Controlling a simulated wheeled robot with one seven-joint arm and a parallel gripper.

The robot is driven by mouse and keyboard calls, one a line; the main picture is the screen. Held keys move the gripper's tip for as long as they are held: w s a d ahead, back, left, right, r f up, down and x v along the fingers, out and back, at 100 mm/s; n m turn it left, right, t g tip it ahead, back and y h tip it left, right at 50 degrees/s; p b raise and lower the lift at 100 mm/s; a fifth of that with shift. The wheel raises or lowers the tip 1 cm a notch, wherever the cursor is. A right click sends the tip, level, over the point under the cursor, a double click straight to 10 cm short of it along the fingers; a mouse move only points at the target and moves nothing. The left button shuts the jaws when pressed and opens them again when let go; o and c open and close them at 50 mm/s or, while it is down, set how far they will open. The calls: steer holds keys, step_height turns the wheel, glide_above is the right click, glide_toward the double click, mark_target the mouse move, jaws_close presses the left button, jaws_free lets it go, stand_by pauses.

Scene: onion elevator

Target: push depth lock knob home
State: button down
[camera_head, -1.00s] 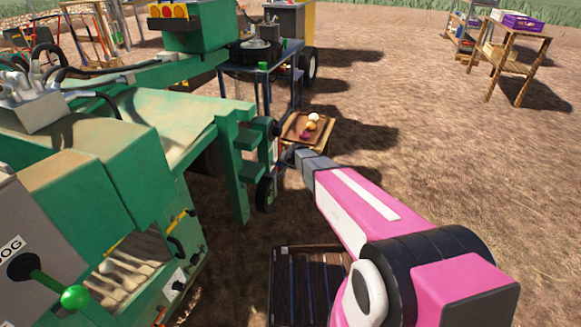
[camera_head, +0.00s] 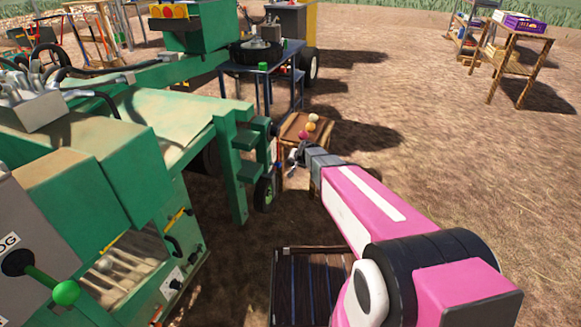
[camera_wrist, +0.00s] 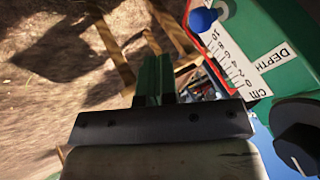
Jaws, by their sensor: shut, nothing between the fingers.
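In the wrist view a white depth scale (camera_wrist: 238,62), marked in cm, lies along a green machine part at the upper right. A round blue knob (camera_wrist: 203,19) sits at the scale's far end, near the 10 mark. A larger black knob (camera_wrist: 298,150) is at the lower right; I cannot tell which one is the depth lock knob. My gripper (camera_wrist: 153,62) is shut and empty, left of the scale and apart from both knobs. In the head view my gripper (camera_head: 294,160) is just right of the green machine's post (camera_head: 238,165); the knobs are too small to tell there.
A wooden stand with onions (camera_head: 306,128) is just behind my gripper. A slatted crate (camera_head: 312,285) lies on the ground below my arm. The green ball-topped lever (camera_head: 66,292) is at the lower left. Open soil lies to the right.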

steer(key=v, duration=0.5)
steer(key=shift+d, duration=0.1)
steer(key=shift+s, duration=0.1)
steer(key=s+d+r+n+g+h, duration=0.1)
steer(key=s+d+r+g+h, duration=0.1)
steer(key=s+d, duration=0.5)
steer(key=s+d+r+n+g+h, duration=0.1)
steer(key=s+d+g, duration=0.3)
steer(key=s, duration=1.4)
steer(key=d+r, duration=0.1)
steer(key=d, duration=0.3)
steer(key=shift+s+n+h, duration=0.4)
steer(key=shift+a, duration=0.1)
